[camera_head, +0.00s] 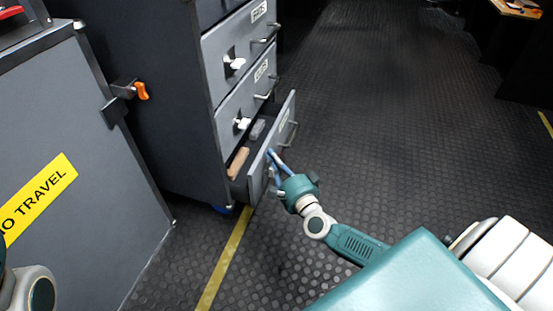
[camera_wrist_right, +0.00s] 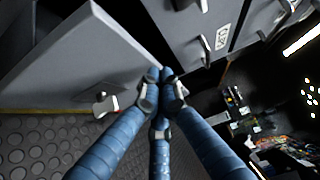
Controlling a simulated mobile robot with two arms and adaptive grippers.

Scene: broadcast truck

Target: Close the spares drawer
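The open drawer (camera_head: 284,141), the lowest one I see in the grey cabinet, sticks out toward the right; I take it as the spares drawer, though its label is too small to read. A tan block (camera_head: 238,162) and a grey item (camera_head: 257,130) lie inside it. My right gripper (camera_head: 271,154) is at the drawer's front panel, near its lower end. In the right wrist view, its blue fingers (camera_wrist_right: 160,76) are drawn together, with nothing visible between them, beside the corner of a grey panel (camera_wrist_right: 90,55). Contact is unclear. My left gripper is out of view.
The cabinet's upper drawers (camera_head: 238,52) look shut, with bar handles and white latches. Dark studded floor (camera_head: 390,110) is clear to the right, with a yellow line (camera_head: 226,262) below.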

